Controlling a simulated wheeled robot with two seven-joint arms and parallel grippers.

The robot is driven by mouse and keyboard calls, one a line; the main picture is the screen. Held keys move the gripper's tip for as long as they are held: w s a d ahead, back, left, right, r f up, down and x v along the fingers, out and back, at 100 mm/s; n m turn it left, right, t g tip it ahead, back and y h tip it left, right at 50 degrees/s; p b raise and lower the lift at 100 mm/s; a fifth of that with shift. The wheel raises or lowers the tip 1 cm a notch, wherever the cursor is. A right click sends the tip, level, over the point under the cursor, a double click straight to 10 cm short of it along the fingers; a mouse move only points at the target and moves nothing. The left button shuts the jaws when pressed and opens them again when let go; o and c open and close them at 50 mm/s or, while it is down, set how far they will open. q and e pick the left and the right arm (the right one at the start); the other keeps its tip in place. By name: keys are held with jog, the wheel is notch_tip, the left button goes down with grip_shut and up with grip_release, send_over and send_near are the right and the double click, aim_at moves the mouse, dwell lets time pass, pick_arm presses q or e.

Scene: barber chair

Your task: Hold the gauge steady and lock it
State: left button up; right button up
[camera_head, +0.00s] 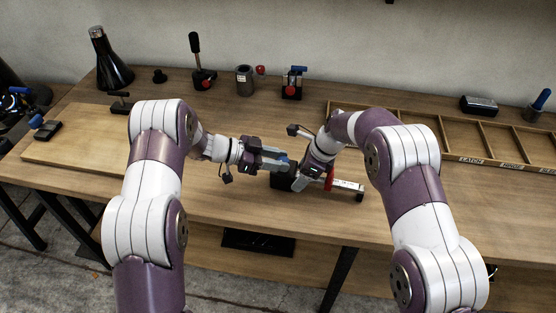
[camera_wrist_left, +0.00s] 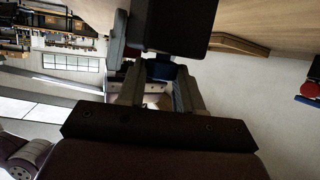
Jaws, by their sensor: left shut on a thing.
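The gauge lies near the table's front edge in the head view: a black block (camera_head: 284,181), a pale scale bar (camera_head: 346,186) running right from it, and a red part (camera_head: 329,179) by the bar. My left gripper (camera_head: 277,163) reaches in from the left and is shut at the block. The left wrist view shows its fingers (camera_wrist_left: 160,90) on either side of a blue part (camera_wrist_left: 160,70), beside a large black block (camera_wrist_left: 176,24). My right gripper (camera_head: 303,184) points down at the gauge between block and red part; its fingertips are too small and covered to judge.
A wooden board (camera_head: 75,140) lies at left and a divided wooden tray (camera_head: 450,136) at right. A dark bottle (camera_head: 109,62), a lever-topped tool (camera_head: 201,72), a metal cup (camera_head: 244,80) and a blue-topped tool (camera_head: 293,84) stand along the back. The table's front edge is close.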

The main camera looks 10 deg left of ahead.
pick_arm(q)
jog(key=m+g, duration=0.4)
jog(key=g, duration=0.1)
jog(key=shift+w+h, duration=0.3)
jog(key=shift+w, duration=0.1)
jog(key=m+g, duration=0.2)
jog(key=shift+w+m+g, duration=0.2)
jog(key=shift+m+g, duration=0.2)
jog(key=shift+m+g+y, duration=0.3)
jog(key=shift+y, duration=0.1)
jog(key=shift+r, duration=0.1)
jog(key=o, duration=1)
jog(key=shift+s, duration=0.1)
jog(key=shift+o, duration=0.2)
